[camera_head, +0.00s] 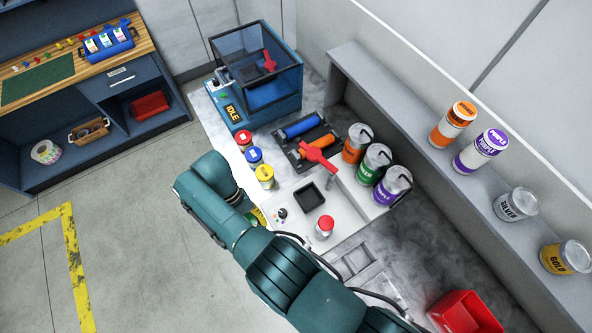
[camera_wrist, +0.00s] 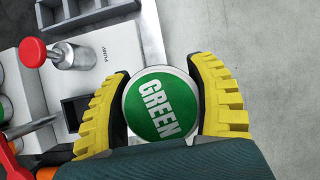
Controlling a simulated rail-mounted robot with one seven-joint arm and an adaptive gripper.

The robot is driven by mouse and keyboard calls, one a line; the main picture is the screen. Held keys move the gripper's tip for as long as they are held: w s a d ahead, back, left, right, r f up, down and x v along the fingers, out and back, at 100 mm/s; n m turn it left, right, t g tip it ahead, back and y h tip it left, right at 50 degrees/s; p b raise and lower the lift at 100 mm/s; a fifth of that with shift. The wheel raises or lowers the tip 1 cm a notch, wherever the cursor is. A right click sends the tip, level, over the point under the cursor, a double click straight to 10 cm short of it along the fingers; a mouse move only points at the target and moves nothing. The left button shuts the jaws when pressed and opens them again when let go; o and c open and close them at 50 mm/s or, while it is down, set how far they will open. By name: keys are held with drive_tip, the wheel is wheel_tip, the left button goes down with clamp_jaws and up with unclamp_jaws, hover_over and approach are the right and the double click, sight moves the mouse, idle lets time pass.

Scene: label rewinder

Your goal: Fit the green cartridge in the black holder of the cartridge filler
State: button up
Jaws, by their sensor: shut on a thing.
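In the wrist view the green cartridge (camera_wrist: 160,106), a round piece with a green face reading "GREEN" and a pale rim, sits between the yellow ribbed fingers of my gripper (camera_wrist: 163,100). The fingers are shut on it from both sides. In the head view my gripper (camera_head: 259,215) is mostly hidden by my arm, left of the white cartridge filler (camera_head: 341,213). The square black holder (camera_head: 308,197) on the filler looks empty. It shows partly in the wrist view (camera_wrist: 75,112), left of the cartridge and partly behind a finger. The cartridge is apart from it.
A red-topped pump (camera_head: 324,227) stands near the holder, and a red lever (camera_head: 318,153) is behind it. Red, blue and yellow jars (camera_head: 254,157) stand at the left edge. Orange, green and purple cans (camera_head: 374,165) stand at the right. A blue machine (camera_head: 262,82) is behind.

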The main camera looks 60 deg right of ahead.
drive_tip(key=d+m+t+y, duration=0.1)
drive_tip(key=d+m+t, duration=0.1)
drive_tip(key=d+m, duration=0.2)
drive_tip(key=s+d+m+t+y, duration=0.1)
drive_tip(key=d+m+t, duration=0.1)
drive_tip(key=d+m, duration=0.2)
drive_tip(key=s+d+f+m+t, duration=0.1)
drive_tip(key=d+m+t, duration=0.1)
drive_tip(key=m, duration=0.4)
drive_tip(key=shift+s+d+f+t+y, duration=0.1)
drive_tip(key=shift+d+t+y, duration=0.1)
drive_tip(key=shift+d, duration=0.25)
drive_tip(key=shift+s+d+t+y, duration=0.1)
drive_tip(key=shift+d+y, duration=0.1)
drive_tip(key=shift+d, duration=0.25)
drive_tip(key=s+d+r+m+t+h, duration=0.1)
drive_tip(key=s+d+m+t+h, duration=0.35)
drive_tip(key=d+m, duration=0.75)
drive_tip(key=shift+m, duration=0.3)
drive_tip(key=shift+s+a+f+b, duration=0.1)
drive_tip(key=shift+a+f+b, duration=0.15)
drive_tip(key=shift+f+b, duration=1.1)
drive_tip(key=shift+s+a+f+b, duration=0.1)
drive_tip(key=shift+a+f+b, duration=0.15)
drive_tip(key=shift+f+b, duration=1.15)
drive_tip(key=shift+a+f+b, duration=0.25)
drive_tip(key=shift+f+b, duration=0.8)
drive_tip(key=shift+f, duration=0.75)
drive_tip(key=o, duration=1.4)
drive_tip(key=shift+c, duration=0.2)
